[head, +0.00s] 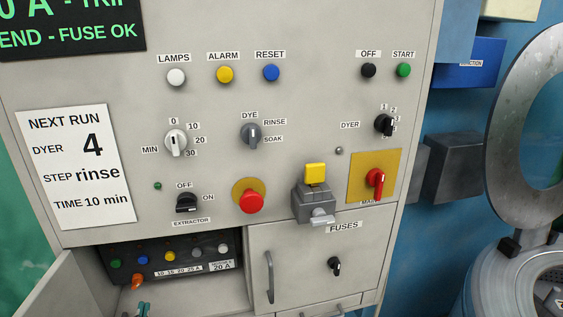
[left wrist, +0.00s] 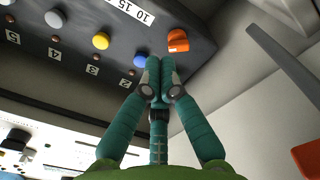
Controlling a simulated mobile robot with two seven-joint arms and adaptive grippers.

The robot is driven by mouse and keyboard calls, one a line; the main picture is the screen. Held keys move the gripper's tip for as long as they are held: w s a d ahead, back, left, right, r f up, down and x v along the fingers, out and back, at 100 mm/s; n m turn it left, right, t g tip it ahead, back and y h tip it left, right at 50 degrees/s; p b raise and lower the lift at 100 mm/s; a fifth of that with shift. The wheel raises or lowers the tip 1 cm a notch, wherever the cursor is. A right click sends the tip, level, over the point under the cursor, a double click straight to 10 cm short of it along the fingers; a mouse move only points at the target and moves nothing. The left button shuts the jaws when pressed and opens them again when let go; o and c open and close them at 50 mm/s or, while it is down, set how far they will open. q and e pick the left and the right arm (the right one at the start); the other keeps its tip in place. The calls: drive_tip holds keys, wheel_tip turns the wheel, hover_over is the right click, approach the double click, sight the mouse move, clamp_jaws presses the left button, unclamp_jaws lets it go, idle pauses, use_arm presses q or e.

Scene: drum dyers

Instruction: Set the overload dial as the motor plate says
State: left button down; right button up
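The orange overload dial (head: 137,282) is at the lower left of a dark unit in the open bay. Its scale label (head: 178,270) reads 10 15 20 25 A. The dial's pointer setting is too small to read. A white plate (head: 222,266) at the right of the unit shows 20 A; its upper line is too small to read surely. My left gripper (head: 144,308) shows only its teal tips, just below the dial. In the left wrist view its fingers (left wrist: 157,75) are together and empty, close beside the orange dial (left wrist: 178,40); contact is unclear. My right gripper is out of view.
The bay has an open door (head: 78,282) at left and a shut fuse door with a handle (head: 269,277) at right. Several coloured buttons, including a yellow one (left wrist: 101,41), line the unit. Above are selector knobs and a red stop button (head: 251,201).

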sight(137, 282)
use_arm(q)
drive_tip(key=shift+b+x, duration=0.7)
drive_tip(key=shift+x, duration=2.65)
drive_tip(key=shift+a+f, duration=0.1)
drive_tip(key=shift+a, duration=0.1)
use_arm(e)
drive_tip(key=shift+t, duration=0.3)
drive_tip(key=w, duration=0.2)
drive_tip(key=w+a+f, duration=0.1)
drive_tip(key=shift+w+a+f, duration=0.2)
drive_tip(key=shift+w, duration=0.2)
use_arm(q)
drive_tip(key=shift+s+a, duration=0.15)
drive_tip(key=shift+a, duration=0.35)
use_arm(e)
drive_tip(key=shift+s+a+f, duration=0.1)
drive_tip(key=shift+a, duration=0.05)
